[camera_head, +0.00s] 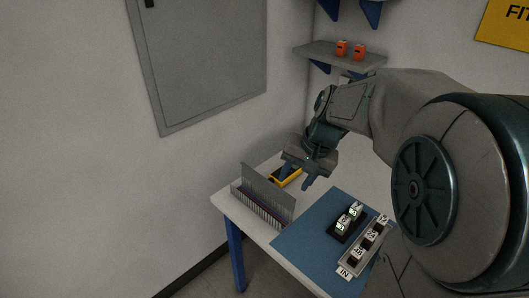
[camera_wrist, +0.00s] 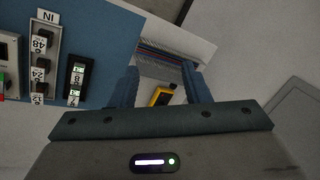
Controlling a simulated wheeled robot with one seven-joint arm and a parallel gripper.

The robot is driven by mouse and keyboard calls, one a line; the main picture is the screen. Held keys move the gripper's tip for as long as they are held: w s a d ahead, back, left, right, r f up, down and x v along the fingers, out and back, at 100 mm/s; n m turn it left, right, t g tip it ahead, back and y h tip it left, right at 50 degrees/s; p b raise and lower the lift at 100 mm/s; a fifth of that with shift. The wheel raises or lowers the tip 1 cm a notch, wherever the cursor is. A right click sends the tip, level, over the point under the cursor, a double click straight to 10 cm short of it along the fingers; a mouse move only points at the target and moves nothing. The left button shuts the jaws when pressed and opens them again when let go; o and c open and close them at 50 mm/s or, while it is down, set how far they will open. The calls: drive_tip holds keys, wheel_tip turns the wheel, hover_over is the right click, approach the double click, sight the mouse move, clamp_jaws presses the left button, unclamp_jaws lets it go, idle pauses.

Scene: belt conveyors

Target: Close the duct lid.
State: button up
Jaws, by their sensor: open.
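The slotted grey wiring duct (camera_head: 262,210) stands on the left part of the table. Its flat grey lid (camera_head: 268,187) stands raised along the far long edge, so the duct is open. In the wrist view the duct (camera_wrist: 165,48) lies beyond my fingertips, with coloured wires along it. My gripper (camera_head: 297,180) is open and empty, above the table behind and to the right of the lid, apart from it. Its two blue fingers also show in the wrist view (camera_wrist: 160,70).
A yellow device (camera_head: 288,178) lies on the table below my gripper. A blue mat (camera_head: 300,240) holds a black module (camera_head: 345,222) and a terminal strip (camera_head: 364,248) to the right. A shelf (camera_head: 340,57) with two orange items is on the back wall.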

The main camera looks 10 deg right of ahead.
drive_tip(key=w+d+f+m+y, duration=0.2)
drive_tip(key=w+d+f+m, duration=0.15)
drive_tip(key=w, duration=0.65)
drive_tip(key=m+t+y, duration=0.1)
drive_tip(key=m+y, duration=0.1)
drive_tip(key=m, duration=0.1)
approach(269, 184)
drive_tip(key=d+r, duration=0.4)
drive_tip(key=d, duration=0.1)
drive_tip(key=p+x, duration=0.2)
drive_tip(key=x, duration=1.2)
drive_tip(key=shift+w, duration=0.4)
drive_tip(key=shift+r, duration=0.1)
clamp_jaws()
